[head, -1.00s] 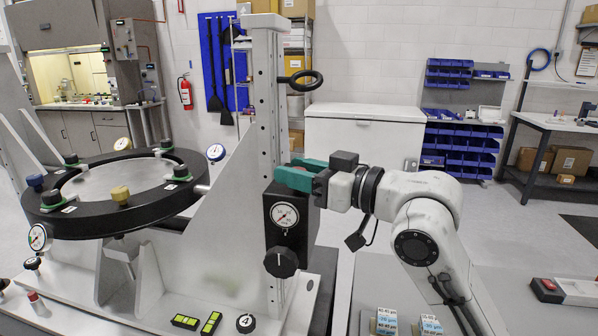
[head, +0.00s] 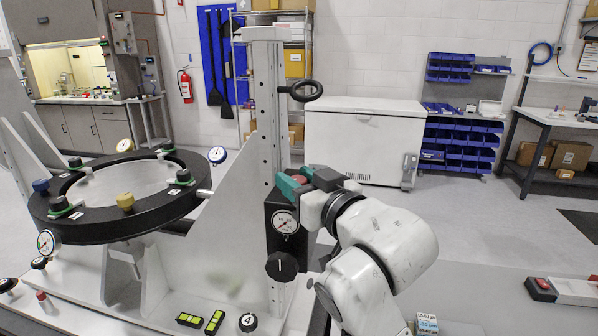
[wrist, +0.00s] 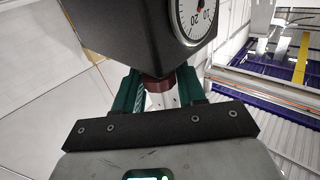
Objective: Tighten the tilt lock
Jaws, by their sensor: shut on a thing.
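A black box (head: 281,215) with a round white gauge (head: 285,222) is mounted on the light upright column. A black knob (head: 281,266) with a white line sits below the gauge. A dark red knob (wrist: 158,90) sticks out of the box's top, against the box's face in the wrist view; a little red also shows in the head view (head: 300,179). My gripper (head: 297,182) has green fingers, one on each side of the red knob, shut on it. In the wrist view, my gripper (wrist: 159,86) hides part of the knob. No label marks the tilt lock.
A black ring (head: 301,87) sticks out from the column above my gripper. A round black-rimmed mirror mount (head: 95,226) with several clamps and small gauges stands at left. Yellow-green blocks and a knob marked 4 (head: 248,322) lie on the base. A white chest (head: 365,145) stands behind.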

